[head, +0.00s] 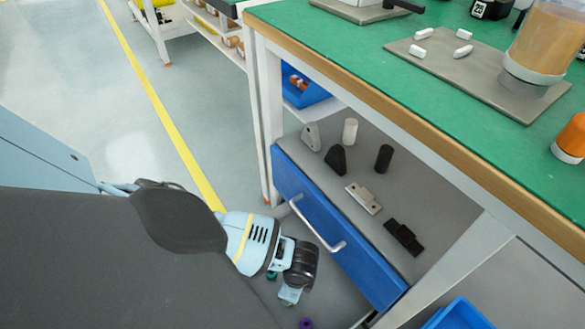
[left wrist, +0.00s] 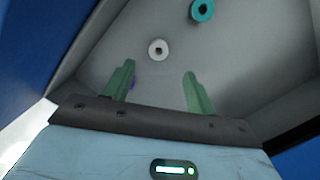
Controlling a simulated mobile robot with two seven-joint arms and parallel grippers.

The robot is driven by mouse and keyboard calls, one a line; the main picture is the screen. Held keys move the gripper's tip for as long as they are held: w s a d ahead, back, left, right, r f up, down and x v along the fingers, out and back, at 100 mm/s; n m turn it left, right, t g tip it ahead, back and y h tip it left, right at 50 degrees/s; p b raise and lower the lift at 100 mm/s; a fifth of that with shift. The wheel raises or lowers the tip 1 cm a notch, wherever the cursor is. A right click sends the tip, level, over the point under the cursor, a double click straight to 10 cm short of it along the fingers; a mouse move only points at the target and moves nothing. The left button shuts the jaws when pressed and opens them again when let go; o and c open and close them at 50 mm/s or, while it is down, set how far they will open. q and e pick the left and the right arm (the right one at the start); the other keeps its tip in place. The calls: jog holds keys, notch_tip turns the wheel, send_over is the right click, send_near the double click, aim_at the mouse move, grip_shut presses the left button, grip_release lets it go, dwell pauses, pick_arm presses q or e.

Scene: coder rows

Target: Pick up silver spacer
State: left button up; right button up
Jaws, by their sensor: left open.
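The silver spacer (left wrist: 158,48) is a pale ring with a dark hole. It lies on a grey floor in the left wrist view, just beyond my fingertips and between their lines. In the head view I cannot make it out; my gripper seems to hide it. My left gripper (head: 290,296) points down over the grey area below the blue drawer front. In the left wrist view my left gripper (left wrist: 158,72) is open, with its green fingers apart and nothing between them. My right gripper is in neither view.
A teal ring (left wrist: 202,10) lies beyond the spacer. A purple ring (head: 306,323) is partly hidden by a finger in the wrist view. Blue walls flank the grey floor. A blue drawer front (head: 360,268) with a handle (head: 318,228) stands close beside my gripper.

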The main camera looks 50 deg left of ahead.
pick_arm(q)
jog(key=shift+a, duration=0.15)
jog(key=shift+s+a+f+b, duration=0.2)
jog(key=shift+f+b, duration=1.1)
jog(key=shift+f, duration=0.7)
jog(key=shift+s+a+f+b, duration=0.15)
jog(key=shift+f+b, duration=1.15)
jog(key=shift+f, duration=0.65)
jog(key=shift+d, duration=0.15)
jog(key=shift+r, duration=0.1)
jog(key=c, duration=1.1)
jog(key=shift+r+p, duration=3.1)
jog(key=shift+r, duration=1.95)
